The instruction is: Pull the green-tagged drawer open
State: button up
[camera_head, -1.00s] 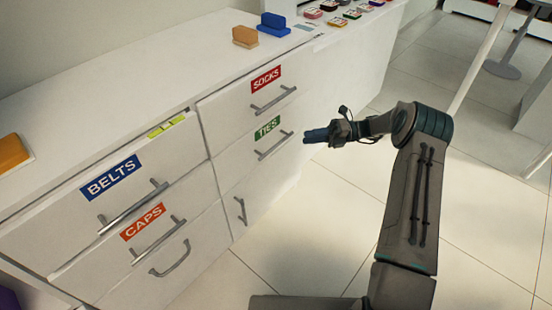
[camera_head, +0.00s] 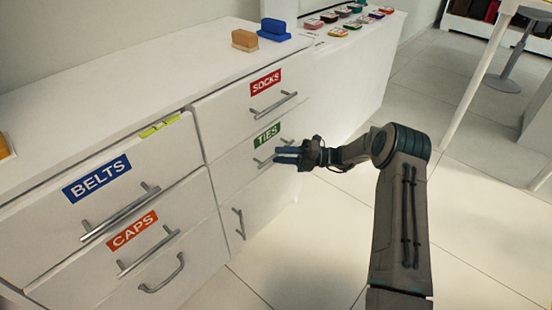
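The green tag reading TIES (camera_head: 267,135) is on the front of the middle drawer in the right column. That drawer (camera_head: 232,163) looks shut, and its silver bar handle (camera_head: 262,161) sits just below the tag. My gripper (camera_head: 278,155) is at the right part of this handle, its blue-grey fingers pointing left and overlapping it in the picture. The fingers seem a little apart, but whether they are around the handle, touching it or in front of it I cannot tell. The fingers hide the handle's right part.
The SOCKS drawer (camera_head: 225,118) is above and a drawer with a slanted handle (camera_head: 238,222) is below. The BELTS drawer (camera_head: 50,215) and CAPS drawer (camera_head: 85,285) are at left.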

jog(key=shift+s+a+r, duration=0.1)
jog(key=shift+a, duration=0.5)
jog(key=shift+s+a+r, duration=0.1)
jog(key=shift+a, duration=0.5)
grip_shut()
